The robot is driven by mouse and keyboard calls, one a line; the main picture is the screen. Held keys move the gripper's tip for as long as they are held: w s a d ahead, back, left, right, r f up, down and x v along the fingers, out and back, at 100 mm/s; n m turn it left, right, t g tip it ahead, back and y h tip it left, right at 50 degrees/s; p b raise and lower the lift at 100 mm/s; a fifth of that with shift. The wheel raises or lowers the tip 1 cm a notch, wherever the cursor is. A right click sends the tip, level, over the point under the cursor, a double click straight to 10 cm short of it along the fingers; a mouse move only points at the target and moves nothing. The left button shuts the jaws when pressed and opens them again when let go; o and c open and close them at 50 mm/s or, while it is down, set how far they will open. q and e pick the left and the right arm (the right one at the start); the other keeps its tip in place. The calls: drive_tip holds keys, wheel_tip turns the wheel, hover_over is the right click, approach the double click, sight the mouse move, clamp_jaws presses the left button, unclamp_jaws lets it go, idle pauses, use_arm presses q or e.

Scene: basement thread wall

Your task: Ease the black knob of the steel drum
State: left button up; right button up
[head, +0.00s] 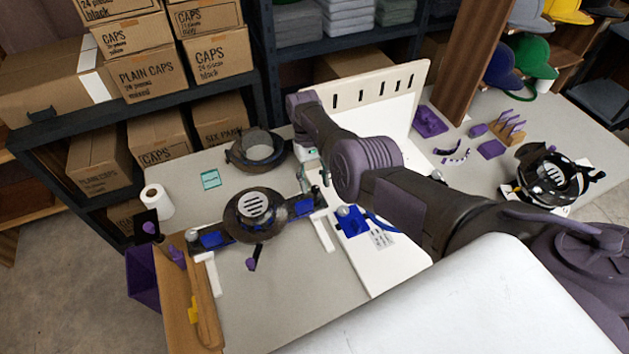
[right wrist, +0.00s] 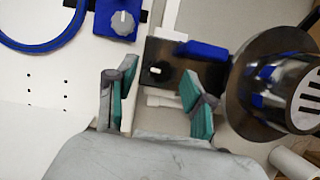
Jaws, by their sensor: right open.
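The steel drum (head: 262,230) is a round dark drum with a slotted light cap, on the grey table in the head view; part of it shows at the right of the right wrist view (right wrist: 245,100). The black knob (right wrist: 157,70) has a white pointer mark and sits on a dark shiny plate beside the drum. My right gripper (right wrist: 158,93) is open, its teal-padded fingers apart on either side below the knob in the picture. No finger visibly touches the knob. In the head view my right arm largely hides this gripper. My left gripper is not in view.
A blue block with a grey knob (right wrist: 122,22) and a blue ring (right wrist: 40,42) lie near the gripper. A paper roll (head: 157,201) stands at left. The front table is mostly clear.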

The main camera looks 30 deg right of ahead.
drive_tip(key=v, duration=0.7)
drive_tip(key=shift+r, duration=0.1)
